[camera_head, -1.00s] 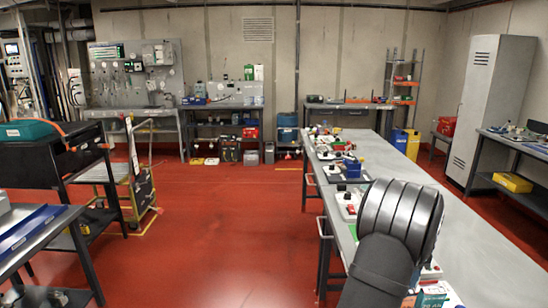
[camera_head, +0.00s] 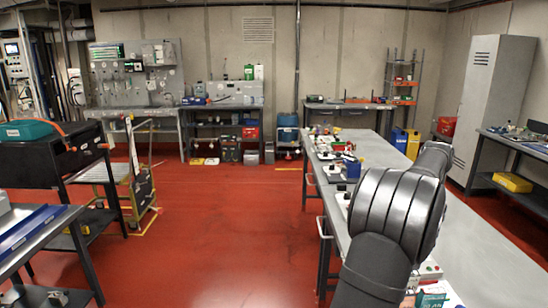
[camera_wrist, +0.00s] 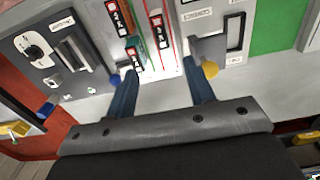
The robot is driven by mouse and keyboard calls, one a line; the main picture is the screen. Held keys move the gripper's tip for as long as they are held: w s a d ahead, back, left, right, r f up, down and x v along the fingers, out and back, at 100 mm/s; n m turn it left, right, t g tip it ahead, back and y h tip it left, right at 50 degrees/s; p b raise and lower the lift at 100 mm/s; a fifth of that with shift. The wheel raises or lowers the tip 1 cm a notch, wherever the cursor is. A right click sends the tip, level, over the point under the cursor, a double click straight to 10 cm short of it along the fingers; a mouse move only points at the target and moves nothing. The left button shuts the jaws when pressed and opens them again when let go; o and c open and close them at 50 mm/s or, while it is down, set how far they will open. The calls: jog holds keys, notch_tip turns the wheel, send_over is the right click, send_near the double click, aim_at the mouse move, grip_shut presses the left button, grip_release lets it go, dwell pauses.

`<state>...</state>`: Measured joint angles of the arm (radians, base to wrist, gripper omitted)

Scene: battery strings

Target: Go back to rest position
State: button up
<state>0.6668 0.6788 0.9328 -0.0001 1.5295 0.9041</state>
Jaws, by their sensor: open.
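My gripper (camera_wrist: 160,80) shows in the wrist view with its two blue fingers spread apart and nothing between them. It faces a grey and white panel with a black knob (camera_wrist: 33,51) at the left and several upright red and dark labelled strips (camera_wrist: 158,32) in the middle. A blue round piece (camera_wrist: 115,80) and a yellow round piece (camera_wrist: 210,69) appear close to the fingertips; I cannot tell whether they touch. In the head view my arm stands over the right-hand bench (camera_head: 483,262), and my gripper is not visible there.
Several small devices (camera_head: 335,160) line the bench's left side. A green panel (camera_wrist: 277,25) is at the wrist view's upper right. A grey cabinet (camera_head: 495,105) stands at the back right. The red floor (camera_head: 230,225) is open left of the bench.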

notch_tip(320, 180, down, 15)
notch_tip(320, 180, up, 9)
jog(key=w+a+f+n, duration=0.2)
jog(key=a+n, duration=0.1)
jog(key=a, duration=0.6)
jog(key=w+a+f+n, duration=0.2)
jog(key=w+a+n, duration=0.1)
jog(key=a, duration=0.7)
jog(key=w+a+f+n, duration=0.2)
jog(key=a+n, duration=0.2)
jog(key=a, duration=0.5)
jog(key=shift+w+a+f, duration=0.15)
jog(key=shift+w+a, duration=0.05)
jog(key=shift+w, duration=0.1)
jog(key=shift+d, duration=0.1)
jog(key=s+d+r+m, duration=0.1)
jog(key=d+r+m, duration=0.1)
jog(key=d, duration=0.8)
jog(key=s+d+r+m, duration=0.2)
jog(key=d+m, duration=0.2)
jog(key=d, duration=0.5)
jog(key=shift+s+d+m, duration=0.3)
jog(key=shift+d+m, duration=0.1)
